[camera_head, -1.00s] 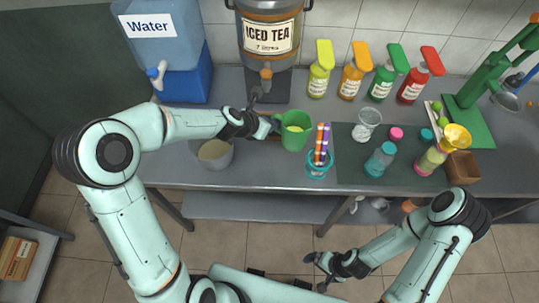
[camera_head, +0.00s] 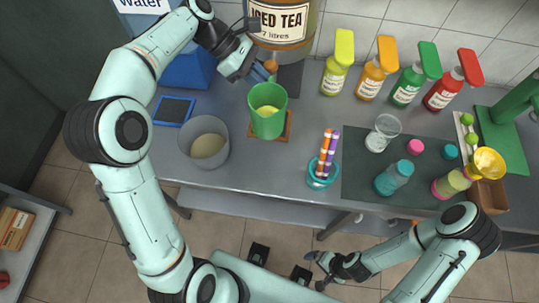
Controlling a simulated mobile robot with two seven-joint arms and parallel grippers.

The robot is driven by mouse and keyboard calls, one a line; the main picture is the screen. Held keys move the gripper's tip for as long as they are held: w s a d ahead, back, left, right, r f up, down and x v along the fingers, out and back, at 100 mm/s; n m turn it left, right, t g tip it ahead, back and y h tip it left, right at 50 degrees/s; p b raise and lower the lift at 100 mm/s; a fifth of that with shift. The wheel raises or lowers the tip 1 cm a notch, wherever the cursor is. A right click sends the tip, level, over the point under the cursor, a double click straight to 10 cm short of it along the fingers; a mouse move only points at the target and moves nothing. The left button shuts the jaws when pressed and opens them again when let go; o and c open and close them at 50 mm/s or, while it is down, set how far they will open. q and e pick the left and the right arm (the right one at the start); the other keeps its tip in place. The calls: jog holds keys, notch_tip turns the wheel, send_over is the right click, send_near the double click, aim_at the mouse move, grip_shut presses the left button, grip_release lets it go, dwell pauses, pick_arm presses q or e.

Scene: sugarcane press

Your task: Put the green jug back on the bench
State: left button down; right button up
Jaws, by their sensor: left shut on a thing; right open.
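The green jug (camera_head: 268,122), with yellow contents inside, is upright on or just above a brown square mat (camera_head: 286,131) on the grey bench (camera_head: 235,182). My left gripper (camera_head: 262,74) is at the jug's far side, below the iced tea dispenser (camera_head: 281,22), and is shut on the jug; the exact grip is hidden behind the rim. I cannot tell whether the jug's base touches the mat. My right gripper (camera_head: 316,270) is open and empty, low in front of the bench.
A grey pot (camera_head: 183,145) stands left of the jug, and a teal cup (camera_head: 318,180) with striped straws stands right. A dark mat (camera_head: 357,180) holds a glass and jars. Bare bench lies between pot and cup.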

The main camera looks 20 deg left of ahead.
pick_arm(q)
jog(key=shift+s+a+f+b, duration=0.1)
jog(key=shift+f+b, duration=0.8)
jog(key=shift+f, duration=3.95)
jog(key=shift+s+a+f+b, duration=0.1)
jog(key=shift+f+b, duration=0.75)
jog(key=shift+f, duration=4)
pick_arm(e)
jog(key=shift+s+f, duration=0.25)
jog(key=shift+f, duration=0.4)
jog(key=shift+s+f, duration=0.2)
jog(key=shift+f, duration=0.4)
jog(key=shift+s+f, duration=0.25)
jog(key=shift+f, duration=0.4)
pick_arm(q)
jog(key=shift+f, duration=0.1)
jog(key=c, duration=1.1)
grip_release()
